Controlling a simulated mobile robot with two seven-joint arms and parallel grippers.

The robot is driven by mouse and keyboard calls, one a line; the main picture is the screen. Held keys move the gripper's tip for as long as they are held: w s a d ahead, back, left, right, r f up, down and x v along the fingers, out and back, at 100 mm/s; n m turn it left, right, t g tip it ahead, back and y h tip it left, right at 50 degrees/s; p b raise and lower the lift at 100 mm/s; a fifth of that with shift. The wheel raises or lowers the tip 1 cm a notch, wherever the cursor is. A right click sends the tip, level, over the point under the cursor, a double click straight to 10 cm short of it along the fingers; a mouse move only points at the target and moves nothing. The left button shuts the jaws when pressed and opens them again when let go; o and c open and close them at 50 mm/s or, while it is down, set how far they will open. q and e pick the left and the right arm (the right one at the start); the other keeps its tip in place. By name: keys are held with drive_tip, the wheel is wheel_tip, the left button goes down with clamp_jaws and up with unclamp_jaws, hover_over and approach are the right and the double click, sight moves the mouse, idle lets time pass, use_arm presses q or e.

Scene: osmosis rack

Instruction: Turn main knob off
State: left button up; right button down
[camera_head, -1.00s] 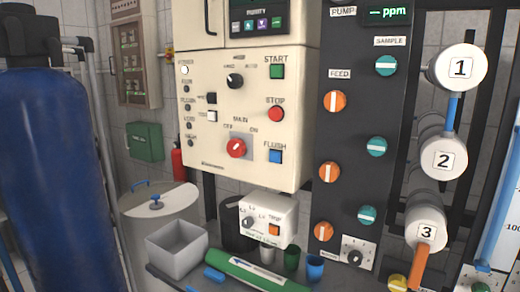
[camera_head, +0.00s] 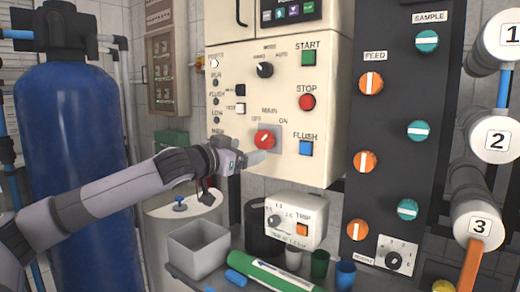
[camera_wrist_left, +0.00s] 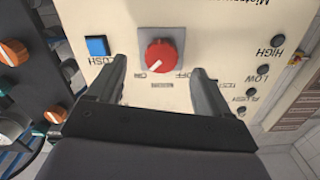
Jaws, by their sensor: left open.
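The red main knob (camera_head: 264,139) sits on a grey square plate on the cream control panel, with OFF to its upper left and ON to its upper right. In the left wrist view the knob (camera_wrist_left: 161,56) appears upside down, its white pointer line aimed toward the ON lettering. My left gripper (camera_head: 256,158) is just below and in front of the knob in the head view. In the wrist view its two fingers (camera_wrist_left: 160,82) are open, one on each side of the knob, with clear gaps; they do not appear to touch it. My right gripper is not in view.
A blue FLUSH button (camera_head: 306,148), red STOP button (camera_head: 307,102) and green START button (camera_head: 308,57) lie right of the knob. A grey bin (camera_head: 198,250) and a small white trip box (camera_head: 294,219) stand below. A dark valve panel (camera_head: 392,100) is at right.

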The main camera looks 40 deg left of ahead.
sight(262, 140)
use_arm(q)
drive_tip(key=w+r+p, duration=0.2)
drive_tip(key=p, duration=0.3)
drive_tip(key=shift+a+r, duration=0.15)
drive_tip(key=shift+a, duration=0.05)
drive_tip(key=shift+w, duration=0.45)
drive_tip(key=shift+w+a+f+p, duration=0.1)
drive_tip(key=shift+w+f+p, duration=0.05)
drive_tip(key=shift+w+p, duration=0.55)
drive_tip(key=shift+w+a+f+p, duration=0.1)
drive_tip(key=shift+w+p, duration=0.35)
drive_tip(key=shift+w, duration=0.3)
drive_tip(key=shift+w+f, duration=0.15)
drive_tip(key=shift+w, duration=0.4)
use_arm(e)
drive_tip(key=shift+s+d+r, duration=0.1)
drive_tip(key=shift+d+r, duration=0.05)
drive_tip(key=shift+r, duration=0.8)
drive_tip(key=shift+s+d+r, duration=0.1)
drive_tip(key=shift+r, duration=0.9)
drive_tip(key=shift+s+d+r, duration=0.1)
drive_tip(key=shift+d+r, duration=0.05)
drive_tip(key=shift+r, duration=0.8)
use_arm(q)
drive_tip(key=c, duration=1)
